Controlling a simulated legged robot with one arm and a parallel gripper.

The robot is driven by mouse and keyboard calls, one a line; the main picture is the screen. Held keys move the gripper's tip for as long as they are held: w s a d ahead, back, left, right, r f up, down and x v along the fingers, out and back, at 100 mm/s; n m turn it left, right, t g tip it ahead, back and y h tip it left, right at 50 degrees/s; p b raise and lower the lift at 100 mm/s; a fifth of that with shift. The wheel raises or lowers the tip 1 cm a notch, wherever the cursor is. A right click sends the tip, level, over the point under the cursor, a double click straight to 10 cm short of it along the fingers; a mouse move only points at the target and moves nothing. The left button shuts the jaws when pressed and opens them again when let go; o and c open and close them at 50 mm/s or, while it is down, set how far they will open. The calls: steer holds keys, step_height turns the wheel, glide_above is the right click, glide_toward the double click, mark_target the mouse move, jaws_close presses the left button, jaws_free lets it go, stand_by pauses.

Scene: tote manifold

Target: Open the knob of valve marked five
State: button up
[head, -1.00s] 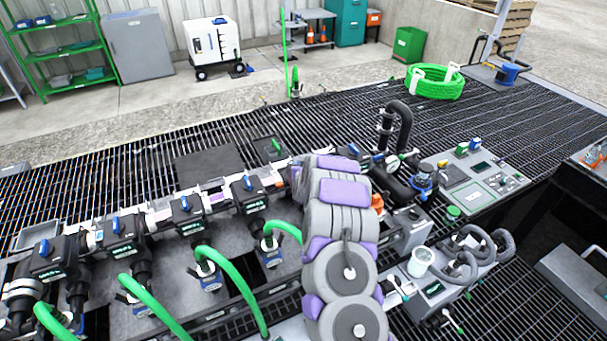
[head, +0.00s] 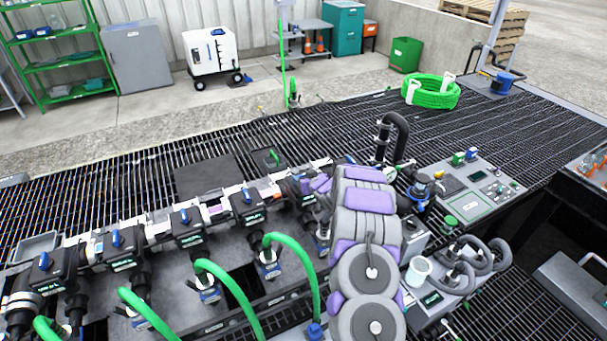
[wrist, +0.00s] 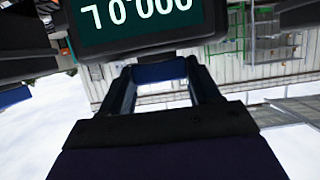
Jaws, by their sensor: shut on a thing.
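A row of black valves with blue knobs runs across the manifold in the head view; clear knobs include the left end one (head: 43,261) and the one (head: 247,190) left of my arm. The number markings are too small to read. My gripper (wrist: 160,86) is shut on a blue knob (wrist: 160,72), which sits between its two fingers in the wrist view. A dark display (wrist: 135,22) with pale, upside-down digits is just above that knob. In the head view my arm hides much of the held valve, and the fingertips cannot be made out.
Green hoses (head: 290,245) arch up in front of the valves. A control panel (head: 475,185) and grey curved pipes stand right of my arm. The black grating (head: 110,195) behind the manifold is mostly clear, with a coiled green hose (head: 432,92) at the back right.

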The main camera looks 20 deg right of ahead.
stand_by(0.3)
steer(key=o, duration=1.1)
steer(key=shift+d, duration=0.1)
steer(key=shift+c, duration=0.2)
steer(key=p+v, duration=0.2)
steer(key=v, duration=1.5)
steer(key=shift+s+d, duration=0.2)
